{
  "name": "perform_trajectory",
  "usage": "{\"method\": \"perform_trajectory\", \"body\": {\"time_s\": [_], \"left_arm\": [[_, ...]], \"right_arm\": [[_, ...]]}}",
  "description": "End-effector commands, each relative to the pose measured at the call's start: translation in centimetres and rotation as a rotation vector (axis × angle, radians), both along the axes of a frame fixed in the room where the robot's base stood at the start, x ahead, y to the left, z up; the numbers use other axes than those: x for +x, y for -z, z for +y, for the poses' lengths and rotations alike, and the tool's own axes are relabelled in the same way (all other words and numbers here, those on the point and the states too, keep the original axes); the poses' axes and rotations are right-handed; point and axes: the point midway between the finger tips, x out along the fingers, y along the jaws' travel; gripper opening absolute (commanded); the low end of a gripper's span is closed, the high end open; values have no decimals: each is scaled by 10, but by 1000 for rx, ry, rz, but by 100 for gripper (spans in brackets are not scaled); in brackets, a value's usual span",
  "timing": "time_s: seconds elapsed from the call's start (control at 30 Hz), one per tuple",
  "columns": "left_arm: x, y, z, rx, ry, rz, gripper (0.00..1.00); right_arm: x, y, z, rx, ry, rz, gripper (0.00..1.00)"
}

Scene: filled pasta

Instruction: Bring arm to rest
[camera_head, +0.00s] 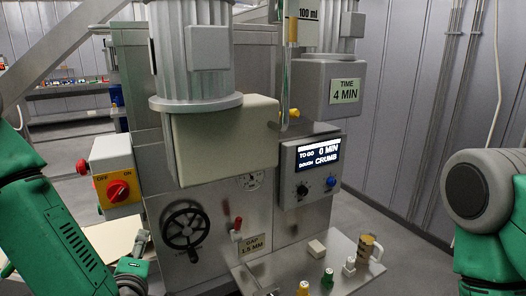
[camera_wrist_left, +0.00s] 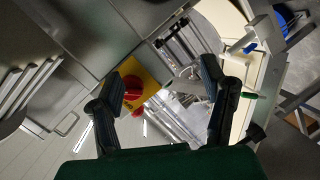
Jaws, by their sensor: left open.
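My left arm (camera_head: 50,215) is green and comes in from the left in the head view. My left gripper (camera_head: 139,244) is low at the left, in front of the machine and below the red switch, partly hidden. In the left wrist view my gripper (camera_wrist_left: 168,72) has its two dark fingers well apart with nothing held between them. The red knob on its yellow plate (camera_wrist_left: 134,88) shows behind the left finger. My right arm (camera_head: 485,215) shows only as a green and grey part at the right edge; its gripper is out of view.
A steel machine (camera_head: 215,215) fills the middle, with a handwheel (camera_head: 185,226), a red rotary switch (camera_head: 118,190) and a display (camera_head: 318,156). A steel shelf (camera_head: 300,275) at the front right bears a mug (camera_head: 367,250) and several small items. Grey wall panels stand at the right.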

Motion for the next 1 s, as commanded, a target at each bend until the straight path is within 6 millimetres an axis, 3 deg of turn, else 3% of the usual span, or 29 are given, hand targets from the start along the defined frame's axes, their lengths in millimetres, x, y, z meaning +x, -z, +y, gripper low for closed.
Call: {"method": "perform_trajectory", "body": {"time_s": [0.03, 0.2, 0.3, 0.43, 0.6, 0.7, 1.0], "left_arm": [[-11, 41, -9, 55, 85, 109, 66], [-69, 157, -32, 249, 422, 494, 66], [-118, 216, -36, 357, 635, 714, 66], [-190, 272, -29, 475, 906, 973, 66], [-260, 305, -13, 565, 1171, 1203, 66], [-281, 311, -6, 588, 1253, 1269, 66], [-289, 311, -4, 594, 1284, 1292, 66]], "right_arm": [[0, 10, 0, 0, 0, 1, 40], [-1, 28, 0, 0, 0, 1, 40], [-1, 38, 0, 0, 0, 1, 40], [-1, 49, 0, 0, 0, 1, 40], [-1, 58, 0, 0, 0, 1, 40], [-1, 60, 0, 0, 0, 1, 40], [0, 60, 0, 0, 0, 0, 40]]}}
